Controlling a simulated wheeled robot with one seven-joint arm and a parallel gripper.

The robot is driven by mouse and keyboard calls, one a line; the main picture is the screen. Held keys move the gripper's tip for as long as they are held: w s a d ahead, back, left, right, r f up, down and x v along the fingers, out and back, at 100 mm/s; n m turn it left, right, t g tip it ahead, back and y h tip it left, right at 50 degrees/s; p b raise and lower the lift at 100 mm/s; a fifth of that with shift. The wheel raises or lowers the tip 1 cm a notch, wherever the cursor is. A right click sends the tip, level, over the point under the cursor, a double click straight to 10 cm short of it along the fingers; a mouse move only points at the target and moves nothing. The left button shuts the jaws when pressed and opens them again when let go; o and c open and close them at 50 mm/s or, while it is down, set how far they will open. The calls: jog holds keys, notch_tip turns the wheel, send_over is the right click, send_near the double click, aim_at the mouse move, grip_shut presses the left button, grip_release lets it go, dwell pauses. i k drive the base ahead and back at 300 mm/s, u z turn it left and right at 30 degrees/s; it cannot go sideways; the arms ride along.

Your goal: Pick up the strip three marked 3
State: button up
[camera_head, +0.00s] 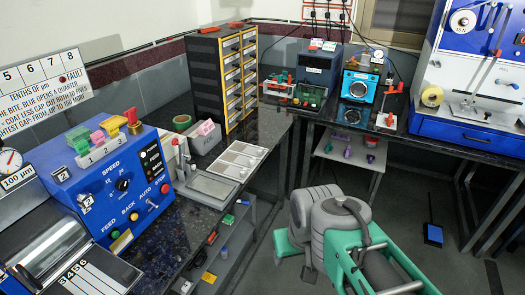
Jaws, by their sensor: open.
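A row of pale strips (98,268) lies in the bottom left corner, in front of the blue machine. Small marks that look like 3, 4, 5 and 6 run along their left ends. The strip marked 3 (75,285) seems to be the one nearest the bottom edge, partly cut off by the frame. The marks are small, so I cannot be sure of each strip's edges. My grey and green arm is at the lower middle, well to the right of the strips. My gripper's fingertips do not show.
The blue machine (125,205) with knob and buttons stands behind the strips, with coloured clips (97,138) on top. A metal roller (45,248) is left of them. A white panel (238,160) and grey tray (208,188) lie further along the dark bench. Floor at right is mostly clear.

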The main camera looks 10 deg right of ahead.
aim_at(258, 153)
jog(key=z, duration=1.05)
jog(key=i, duration=1.5)
jog(key=u, duration=2.8)
